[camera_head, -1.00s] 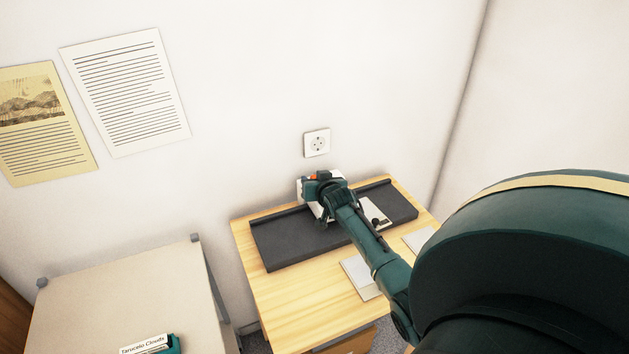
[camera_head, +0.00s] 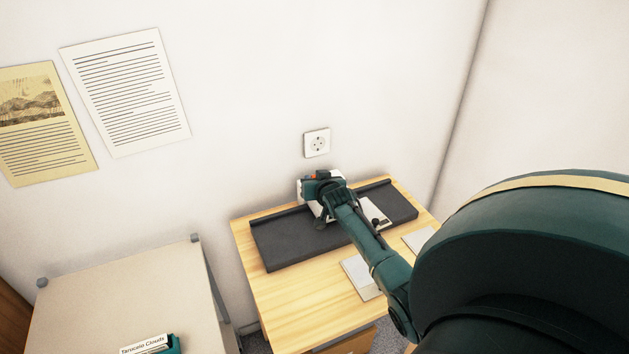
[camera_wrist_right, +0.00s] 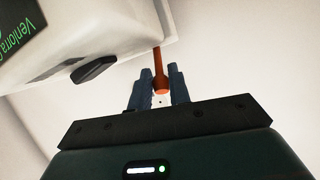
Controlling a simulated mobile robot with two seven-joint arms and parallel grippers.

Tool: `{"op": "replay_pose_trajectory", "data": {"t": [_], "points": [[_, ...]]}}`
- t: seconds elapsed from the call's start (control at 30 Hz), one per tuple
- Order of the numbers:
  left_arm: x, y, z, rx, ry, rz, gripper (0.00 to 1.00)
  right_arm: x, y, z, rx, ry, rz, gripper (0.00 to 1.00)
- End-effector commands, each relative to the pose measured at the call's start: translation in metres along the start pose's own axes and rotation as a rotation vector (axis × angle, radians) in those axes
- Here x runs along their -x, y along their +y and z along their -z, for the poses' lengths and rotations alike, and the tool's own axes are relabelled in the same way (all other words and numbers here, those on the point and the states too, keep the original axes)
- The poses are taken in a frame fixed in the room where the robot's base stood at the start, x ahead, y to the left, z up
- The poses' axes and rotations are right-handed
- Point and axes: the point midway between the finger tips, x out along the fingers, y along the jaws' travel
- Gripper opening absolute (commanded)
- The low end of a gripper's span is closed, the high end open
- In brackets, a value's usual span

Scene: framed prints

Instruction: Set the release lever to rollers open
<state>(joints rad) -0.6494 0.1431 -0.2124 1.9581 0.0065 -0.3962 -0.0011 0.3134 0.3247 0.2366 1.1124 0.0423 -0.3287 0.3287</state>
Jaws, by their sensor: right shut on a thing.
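The release lever (camera_wrist_right: 160,70) is an orange-red rod with a rounded end, beside the white machine (camera_wrist_right: 105,35). My right gripper (camera_wrist_right: 159,90) is shut on the lever, with its two blue-grey fingers on either side of the rod's end. In the head view, my right gripper (camera_head: 325,186) is at the back of the desk and covers much of the white machine (camera_head: 377,213). A small bit of orange shows there by the gripper. The lever's marked positions cannot be read. My left gripper is not in view.
The machine stands between dark grey trays (camera_head: 285,241) on a wooden desk (camera_head: 290,310). Pale flat stacks (camera_head: 360,277) lie near the desk's front. A wall socket (camera_head: 317,143) is behind. A beige table (camera_head: 120,290) stands left. A black knob (camera_wrist_right: 95,71) sticks out of the machine.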

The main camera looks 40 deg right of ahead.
Motion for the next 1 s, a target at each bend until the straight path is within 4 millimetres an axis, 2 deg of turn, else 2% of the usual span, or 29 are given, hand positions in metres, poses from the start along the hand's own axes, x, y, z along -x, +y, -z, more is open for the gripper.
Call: {"op": "replay_pose_trajectory", "data": {"t": [0.17, 0.4, 0.6, 0.63, 0.87, 1.0], "points": [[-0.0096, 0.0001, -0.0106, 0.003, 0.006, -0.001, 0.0, -0.0012, 0.0011, -0.0101, -0.007, 0.06, 0.011, 0.0], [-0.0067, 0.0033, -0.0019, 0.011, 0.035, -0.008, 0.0, 0.0023, 0.0016, -0.0078, -0.013, 0.129, 0.022, 0.0], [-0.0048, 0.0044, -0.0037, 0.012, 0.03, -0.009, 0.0, 0.0024, 0.0015, -0.0076, -0.013, 0.127, 0.022, 0.0], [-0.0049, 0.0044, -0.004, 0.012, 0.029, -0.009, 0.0, 0.0024, 0.0015, -0.0076, -0.013, 0.127, 0.022, 0.21], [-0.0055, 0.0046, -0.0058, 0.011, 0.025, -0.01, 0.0, 0.0024, 0.0015, -0.0075, -0.013, 0.127, 0.022, 0.39], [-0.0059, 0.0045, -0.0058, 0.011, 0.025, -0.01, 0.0, 0.0023, 0.0014, -0.0073, -0.013, 0.127, 0.022, 0.39]]}}
